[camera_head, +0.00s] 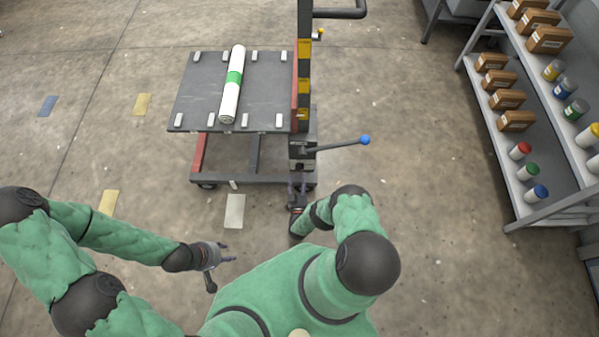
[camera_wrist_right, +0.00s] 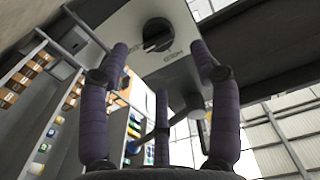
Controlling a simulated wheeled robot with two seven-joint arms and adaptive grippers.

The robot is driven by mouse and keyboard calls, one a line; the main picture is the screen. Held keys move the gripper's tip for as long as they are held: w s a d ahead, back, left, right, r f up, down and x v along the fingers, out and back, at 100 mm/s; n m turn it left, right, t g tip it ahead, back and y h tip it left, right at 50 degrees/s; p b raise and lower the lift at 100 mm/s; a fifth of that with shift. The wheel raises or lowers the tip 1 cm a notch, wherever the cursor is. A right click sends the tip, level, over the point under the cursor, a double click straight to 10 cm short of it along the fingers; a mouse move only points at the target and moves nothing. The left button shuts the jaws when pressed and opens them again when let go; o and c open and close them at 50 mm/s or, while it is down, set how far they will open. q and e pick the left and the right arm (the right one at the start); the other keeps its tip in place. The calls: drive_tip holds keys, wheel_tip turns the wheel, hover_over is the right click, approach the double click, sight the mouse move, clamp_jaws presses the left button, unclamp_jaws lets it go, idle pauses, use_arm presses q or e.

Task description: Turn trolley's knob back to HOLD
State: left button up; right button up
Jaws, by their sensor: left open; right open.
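The trolley (camera_head: 183,96) stands ahead with a flat dark deck. Its control box (camera_head: 301,150) is at the deck's near right corner. My right gripper (camera_head: 298,186) is open just in front of the box. In the wrist view its purple-grey fingers (camera_wrist_right: 160,100) spread below and around the knob, apart from it. My left gripper (camera_head: 226,254) is open and empty over the floor at lower left.
A lever with a blue ball end (camera_head: 365,140) sticks out right of the box. A white roll with a green band (camera_head: 234,85) lies on the deck. A shelf rack (camera_head: 500,150) with boxes and jars stands at right. Floor between is clear.

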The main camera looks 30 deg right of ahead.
sight(299, 169)
drive_tip(key=shift+b+x, duration=0.55)
drive_tip(key=shift+x, duration=2.05)
drive_tip(key=shift+w, duration=0.1)
drive_tip(key=c, duration=1.1)
